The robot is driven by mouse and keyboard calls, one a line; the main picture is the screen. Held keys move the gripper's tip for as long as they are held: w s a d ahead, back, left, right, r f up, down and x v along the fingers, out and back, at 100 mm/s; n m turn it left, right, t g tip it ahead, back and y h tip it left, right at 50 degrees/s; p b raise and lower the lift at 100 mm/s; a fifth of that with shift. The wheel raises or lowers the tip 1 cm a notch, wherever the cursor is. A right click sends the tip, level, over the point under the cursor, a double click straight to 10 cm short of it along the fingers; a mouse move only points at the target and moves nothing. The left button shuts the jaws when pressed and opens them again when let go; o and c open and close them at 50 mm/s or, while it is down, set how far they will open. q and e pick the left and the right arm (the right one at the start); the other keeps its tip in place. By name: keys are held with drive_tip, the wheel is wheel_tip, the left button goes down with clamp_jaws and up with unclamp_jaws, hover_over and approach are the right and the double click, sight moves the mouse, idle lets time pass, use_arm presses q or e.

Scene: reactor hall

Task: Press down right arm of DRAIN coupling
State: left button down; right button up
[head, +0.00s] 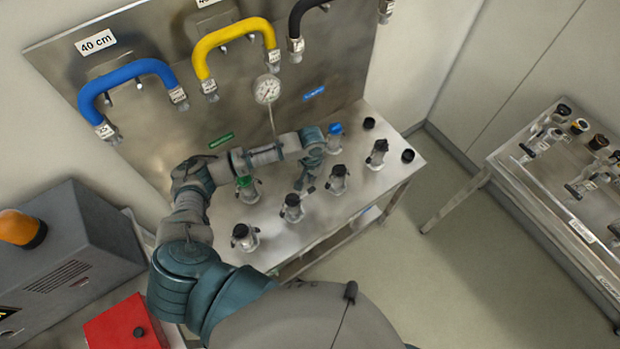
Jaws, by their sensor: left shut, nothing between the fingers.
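Several metal couplings with dark side arms stand on the steel bench (345,208). A green-topped coupling (246,190) is at the back left and a blue-topped coupling (334,140) at the back right. Black-capped couplings stand in front, including one at the left (244,238), a middle one (292,209), another to its right (338,181) and one at the right (377,155). I cannot read which one is DRAIN. My left gripper (307,185) points down, shut and empty, between the middle coupling and the one to its right. I cannot tell whether it touches either. My right gripper is out of view.
Blue (130,72), yellow (225,32) and black hoses and a gauge (267,89) are on the steel back panel. A grey box (65,265) and red box (125,325) stand at left. Another equipment table (570,190) is at right, with clear floor between.

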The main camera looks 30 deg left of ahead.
sight(311, 189)
use_arm(q)
drive_tip(key=shift+s+f, duration=0.2)
drive_tip(key=shift+s, duration=0.05)
drive_tip(key=shift+s+f, duration=0.2)
drive_tip(key=shift+f, duration=0.35)
drive_tip(key=shift+w+f, duration=0.1)
drive_tip(key=shift+f, duration=0.25)
drive_tip(key=shift+w+f, duration=0.1)
drive_tip(key=shift+f, duration=1.65)
drive_tip(key=shift+w+f, duration=0.1)
drive_tip(key=shift+f, duration=1.1)
drive_tip(key=shift+s+a+f, duration=0.1)
drive_tip(key=shift+s+f, duration=0.15)
drive_tip(key=shift+f, duration=0.4)
drive_tip(key=shift+s+a+f, duration=0.1)
drive_tip(key=shift+s+f, duration=0.15)
drive_tip(key=shift+f, duration=0.4)
drive_tip(key=shift+w+d+r, duration=0.1)
drive_tip(key=shift+w+r, duration=0.05)
drive_tip(key=shift+w+d+r, duration=0.2)
drive_tip(key=shift+w+r, duration=0.25)
drive_tip(key=shift+r, duration=3)
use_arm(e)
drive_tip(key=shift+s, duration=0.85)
